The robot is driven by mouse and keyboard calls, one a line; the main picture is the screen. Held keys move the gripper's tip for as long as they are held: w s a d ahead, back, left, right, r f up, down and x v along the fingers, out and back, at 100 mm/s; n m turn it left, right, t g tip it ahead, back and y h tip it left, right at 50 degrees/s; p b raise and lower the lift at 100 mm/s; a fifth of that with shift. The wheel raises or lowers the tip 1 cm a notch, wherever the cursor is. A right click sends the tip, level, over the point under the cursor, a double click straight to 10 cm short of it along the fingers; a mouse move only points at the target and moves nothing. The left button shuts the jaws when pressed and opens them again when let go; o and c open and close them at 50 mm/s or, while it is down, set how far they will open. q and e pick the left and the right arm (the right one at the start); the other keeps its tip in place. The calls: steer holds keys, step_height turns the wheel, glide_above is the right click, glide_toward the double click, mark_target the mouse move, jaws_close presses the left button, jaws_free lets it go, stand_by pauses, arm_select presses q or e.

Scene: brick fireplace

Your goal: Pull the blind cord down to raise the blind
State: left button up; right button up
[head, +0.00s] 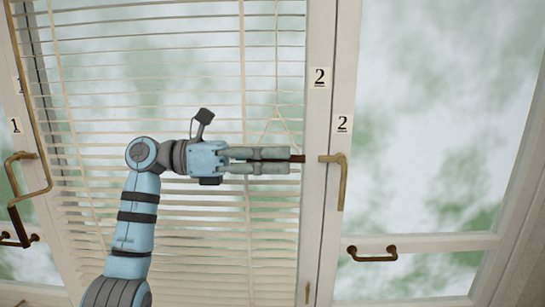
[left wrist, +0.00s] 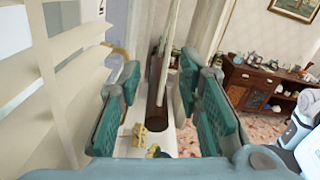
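The white slatted blind (head: 100,95) hangs down over the window, with its slats spread across the left pane. Thin pale cords (head: 277,70) run down in front of it and spread near my left gripper. My left gripper (head: 290,160) points right, with its two fingers level. A brown cord pull (head: 298,158) shows at the fingertips. In the left wrist view, the brown pull (left wrist: 157,80) hangs from the cord (left wrist: 172,22) between the two teal finger pads. The fingers stand apart, with visible gaps at both sides of the pull. My right gripper is out of view.
The white window frame (head: 318,140) stands just right of the fingertips, with a brass handle (head: 340,178) close by. Another brass handle (head: 28,180) is at the left. The left wrist view shows blind slats (left wrist: 60,50) close left and a wooden cabinet (left wrist: 250,85) far right.

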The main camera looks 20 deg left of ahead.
arm_select(q)
steer(key=shift+w, duration=0.1)
jaws_close()
steer(key=shift+f, duration=0.15)
step_height(320, 180, down, 38)
steer(key=b, duration=2.3)
steer(key=shift+b, duration=0.4)
steer(key=shift+f, duration=0.1)
